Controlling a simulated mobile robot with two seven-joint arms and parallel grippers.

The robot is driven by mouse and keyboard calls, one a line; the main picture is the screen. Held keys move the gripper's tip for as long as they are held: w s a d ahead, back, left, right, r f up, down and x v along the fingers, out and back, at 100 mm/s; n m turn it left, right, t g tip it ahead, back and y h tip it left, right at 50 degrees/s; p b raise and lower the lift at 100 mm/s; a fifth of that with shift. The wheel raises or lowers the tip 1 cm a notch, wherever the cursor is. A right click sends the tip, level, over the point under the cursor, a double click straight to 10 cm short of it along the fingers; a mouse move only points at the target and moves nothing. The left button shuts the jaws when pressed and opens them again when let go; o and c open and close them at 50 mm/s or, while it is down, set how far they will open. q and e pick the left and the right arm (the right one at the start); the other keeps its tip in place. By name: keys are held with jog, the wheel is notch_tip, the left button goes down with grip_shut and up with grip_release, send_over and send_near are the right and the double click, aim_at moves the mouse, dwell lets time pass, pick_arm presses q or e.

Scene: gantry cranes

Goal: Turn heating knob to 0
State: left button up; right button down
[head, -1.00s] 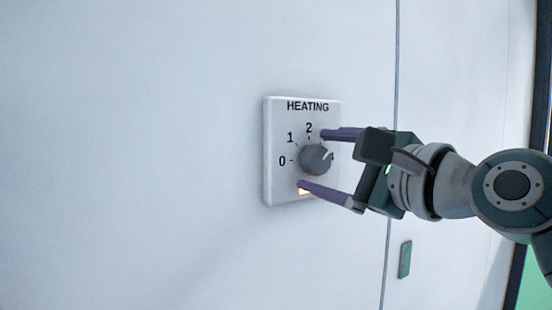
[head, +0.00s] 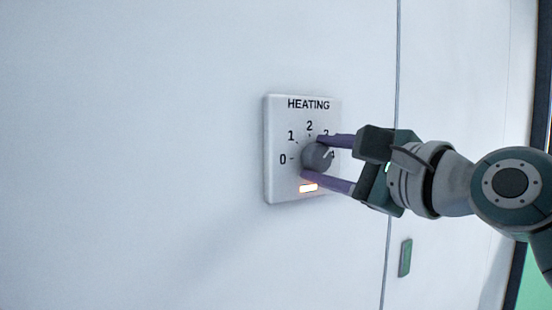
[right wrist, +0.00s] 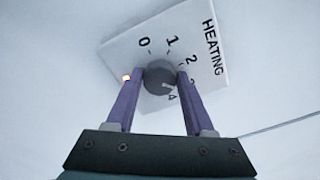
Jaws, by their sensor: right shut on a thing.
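The grey heating knob (head: 316,157) sits on a white square panel (head: 284,187) labelled HEATING on the wall. Its pale pointer mark faces up and right, between the 3 and the 4. My right gripper (head: 311,157) comes in from the right and is shut on the knob, one purple finger above and one below. In the right wrist view the knob (right wrist: 160,76) is between both fingertips, and the scale marks 0 to 4 show on the panel (right wrist: 127,50). My left gripper is not in view.
An orange light (head: 308,188) glows on the panel below the knob. A small green plate (head: 405,258) is on the wall at the lower right, beside a vertical seam. The wall left of the panel is bare.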

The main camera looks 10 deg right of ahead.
jog(key=shift+n, duration=0.4)
jog(key=shift+n+p, duration=0.5)
jog(key=shift+n, duration=0.5)
jog(key=n+p, duration=0.1)
jog(key=n, duration=0.2)
jog(key=shift+n, duration=0.4)
jog(key=n, duration=0.3)
jog(key=shift+n, duration=0.3)
jog(key=n+p, duration=0.1)
jog(key=n, duration=0.2)
jog(key=shift+f+n, duration=0.1)
jog(key=shift+n, duration=0.2)
jog(key=n+p, duration=0.1)
jog(key=n, duration=0.5)
jog(key=n+p, duration=0.1)
jog(key=n, duration=0.3)
jog(key=shift+d+n, duration=0.1)
jog(key=shift+n, duration=0.2)
jog(key=shift+f+n, duration=0.1)
jog(key=shift+n, duration=1.2)
